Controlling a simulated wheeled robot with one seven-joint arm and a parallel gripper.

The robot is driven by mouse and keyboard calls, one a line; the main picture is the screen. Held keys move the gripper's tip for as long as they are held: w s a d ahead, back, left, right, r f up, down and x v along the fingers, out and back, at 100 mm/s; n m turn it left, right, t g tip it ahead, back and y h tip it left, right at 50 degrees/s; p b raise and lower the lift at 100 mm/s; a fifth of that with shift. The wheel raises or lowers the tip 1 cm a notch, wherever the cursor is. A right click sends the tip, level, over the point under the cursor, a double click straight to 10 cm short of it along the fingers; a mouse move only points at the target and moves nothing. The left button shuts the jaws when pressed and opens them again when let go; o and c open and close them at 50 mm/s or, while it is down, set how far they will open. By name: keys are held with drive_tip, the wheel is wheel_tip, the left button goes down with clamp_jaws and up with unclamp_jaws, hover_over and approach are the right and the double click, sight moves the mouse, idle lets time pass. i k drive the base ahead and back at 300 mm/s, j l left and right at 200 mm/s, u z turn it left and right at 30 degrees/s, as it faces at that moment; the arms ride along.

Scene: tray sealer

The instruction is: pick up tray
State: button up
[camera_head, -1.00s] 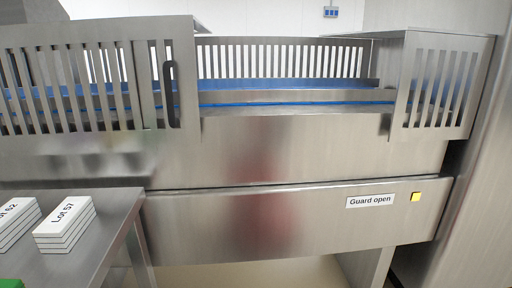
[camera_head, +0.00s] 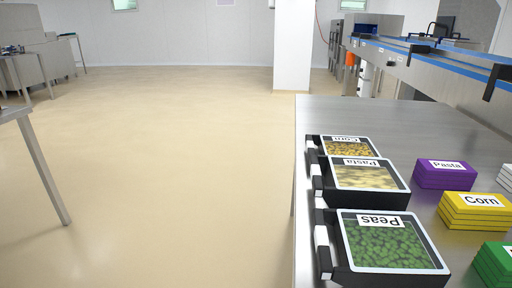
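Several black trays with clear tops stand in a row along the left edge of the steel table at the right. The nearest tray is labelled Peas (camera_head: 388,240) and holds green contents. Behind it is a tray labelled Pasta (camera_head: 366,174) with pale contents. The farthest is a tray labelled Corn (camera_head: 348,147) with yellow contents, partly hidden by the Pasta tray. My gripper is not in view.
Stacks of lids lie right of the trays: purple Pasta (camera_head: 443,176), yellow Corn (camera_head: 474,208) and green (camera_head: 494,262), cut by the frame edge. A conveyor (camera_head: 430,70) runs behind the table (camera_head: 320,112). Open floor (camera_head: 170,150) lies left; another table (camera_head: 40,160) is at far left.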

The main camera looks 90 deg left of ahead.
sight(357, 146)
drive_tip(key=u, duration=2.6)
drive_tip(key=i+j+z, duration=0.1)
drive_tip(key=j+z, duration=0.2)
drive_tip(key=j, duration=0.2)
drive_tip(key=j+z, duration=0.25)
drive_tip(key=j, duration=0.25)
